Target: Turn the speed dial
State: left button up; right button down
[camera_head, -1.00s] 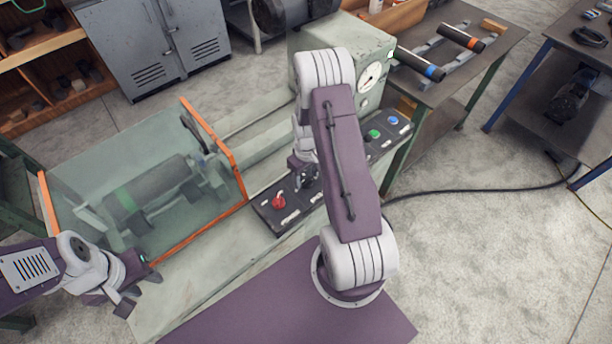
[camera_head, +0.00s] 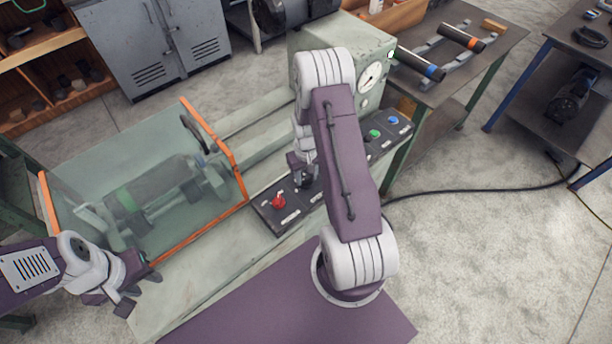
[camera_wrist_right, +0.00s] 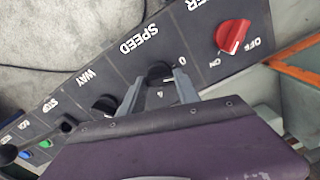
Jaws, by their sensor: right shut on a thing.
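The black speed dial (camera_wrist_right: 158,72) sits on the dark control panel (camera_wrist_right: 75,88), beside the word SPEED in the right wrist view. My right gripper (camera_wrist_right: 158,82) is shut on the dial, with one finger on each side of it. In the head view my right gripper (camera_head: 304,182) is at the panel (camera_head: 264,211), partly hidden by my own arm, and the dial is hard to make out there. My left gripper (camera_head: 136,292) is empty, with its fingers apart, in front of the clear guard at the lower left.
A red power knob (camera_wrist_right: 233,36) is beside the speed dial, and a black WAY knob (camera_wrist_right: 105,104) is on its other side. Green (camera_head: 374,134) and blue (camera_head: 393,120) buttons are further along the panel. An orange-edged clear guard (camera_head: 150,160) covers the pipe at left.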

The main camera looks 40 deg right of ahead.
aim_at(306, 179)
jog(key=m, duration=0.4)
jog(key=shift+m, duration=0.3)
jog(key=shift+s+m, duration=0.1)
jog(key=shift+m, duration=1.8)
jog(key=c, duration=0.9)
grip_release()
notch_tip(306, 179, up, 9)
jog(key=shift+r, duration=0.1)
